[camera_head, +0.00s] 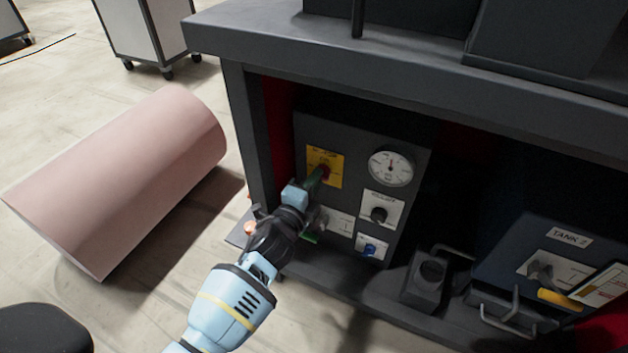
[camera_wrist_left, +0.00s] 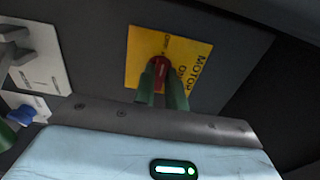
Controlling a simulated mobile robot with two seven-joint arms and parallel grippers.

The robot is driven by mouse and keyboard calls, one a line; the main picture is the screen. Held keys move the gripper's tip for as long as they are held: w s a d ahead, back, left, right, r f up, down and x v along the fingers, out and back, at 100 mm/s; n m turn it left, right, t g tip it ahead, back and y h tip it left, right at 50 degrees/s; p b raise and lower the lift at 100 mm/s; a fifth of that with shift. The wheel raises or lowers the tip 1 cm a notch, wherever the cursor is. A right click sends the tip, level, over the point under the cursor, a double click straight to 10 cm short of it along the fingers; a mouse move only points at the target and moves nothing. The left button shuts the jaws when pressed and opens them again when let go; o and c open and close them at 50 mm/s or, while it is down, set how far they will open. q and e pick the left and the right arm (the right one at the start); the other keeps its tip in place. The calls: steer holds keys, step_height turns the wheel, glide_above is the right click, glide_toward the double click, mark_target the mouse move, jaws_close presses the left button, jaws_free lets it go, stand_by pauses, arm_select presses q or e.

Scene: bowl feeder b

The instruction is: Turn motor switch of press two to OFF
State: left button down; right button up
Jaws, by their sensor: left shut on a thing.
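The motor switch is a red knob on a yellow plate (camera_head: 335,158) at the upper left of the dark control panel. In the left wrist view the red knob (camera_wrist_left: 160,70) sits on the yellow plate (camera_wrist_left: 199,63), which reads MOTOR, ON and OFF. My left gripper (camera_head: 319,177) reaches it from the lower left. In the left wrist view its green fingers (camera_wrist_left: 162,92) are shut on the red knob. The fingers hide part of the knob, so its exact angle is hard to read. My right gripper is not in view.
The panel also carries a round gauge (camera_head: 391,167), a black knob (camera_head: 379,214) and a blue switch (camera_head: 370,249). A TANK 2 box (camera_head: 569,237) stands at right. The bench top (camera_head: 290,40) overhangs the panel. A pink cylinder (camera_head: 120,180) lies on the floor at left.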

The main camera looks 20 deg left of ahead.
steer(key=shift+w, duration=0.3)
arm_select(q)
steer(key=c, duration=1.4)
jaws_free()
steer(key=shift+c, duration=0.2)
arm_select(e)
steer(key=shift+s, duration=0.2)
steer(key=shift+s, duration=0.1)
arm_select(q)
steer(key=shift+s, duration=0.15)
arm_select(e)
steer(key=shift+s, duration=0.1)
